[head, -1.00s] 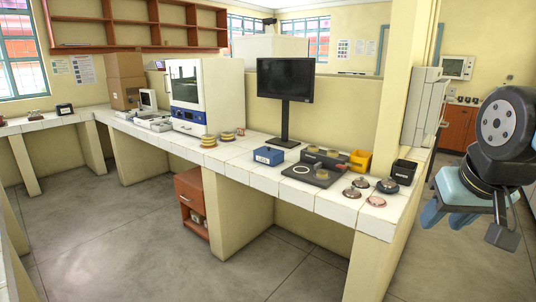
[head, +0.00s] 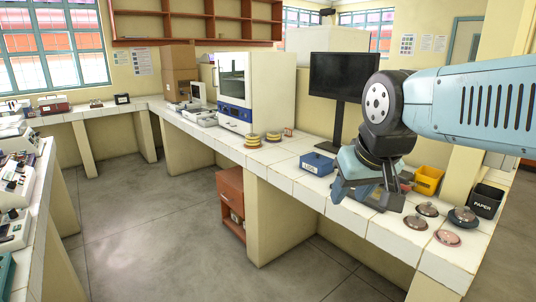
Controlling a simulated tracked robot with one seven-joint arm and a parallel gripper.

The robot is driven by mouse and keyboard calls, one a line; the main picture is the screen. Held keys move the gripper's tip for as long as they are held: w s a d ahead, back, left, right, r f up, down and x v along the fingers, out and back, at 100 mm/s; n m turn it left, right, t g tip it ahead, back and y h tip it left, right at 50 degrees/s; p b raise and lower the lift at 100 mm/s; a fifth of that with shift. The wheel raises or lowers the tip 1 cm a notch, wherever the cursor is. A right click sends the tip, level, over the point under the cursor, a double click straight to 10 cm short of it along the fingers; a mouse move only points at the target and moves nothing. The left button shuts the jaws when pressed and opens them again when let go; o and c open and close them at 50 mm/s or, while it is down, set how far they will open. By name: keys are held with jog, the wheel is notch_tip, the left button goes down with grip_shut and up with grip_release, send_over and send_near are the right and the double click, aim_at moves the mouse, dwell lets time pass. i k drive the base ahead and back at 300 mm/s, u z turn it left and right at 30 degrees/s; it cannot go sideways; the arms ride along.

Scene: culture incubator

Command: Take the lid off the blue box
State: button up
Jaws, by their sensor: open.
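The blue box (head: 316,165) is small and stands on the white tiled counter, left of my gripper in the head view. Its top looks covered, but the lid's edge is too small to make out. My gripper (head: 366,196) points down at the end of the arm coming from the right. It is open, and no object shows in it. In the picture it lies just right of the box, over the dark tray area. How far it is above the counter cannot be told.
A black monitor (head: 343,78) stands behind the box. A yellow bin (head: 429,180), a black bin (head: 486,201) and several round lidded dishes (head: 427,209) are to the right. Stacked yellow dishes (head: 253,141) and a white incubator (head: 262,90) are to the left.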

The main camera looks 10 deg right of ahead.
aim_at(319, 159)
jog(key=u, duration=0.05)
jog(key=i, duration=1.25)
jog(key=z, duration=0.5)
jog(key=i, duration=0.55)
jog(key=z, duration=0.4)
jog(key=k, duration=0.9)
jog(key=z, duration=0.2)
jog(key=i, duration=0.9)
jog(key=u, duration=0.15)
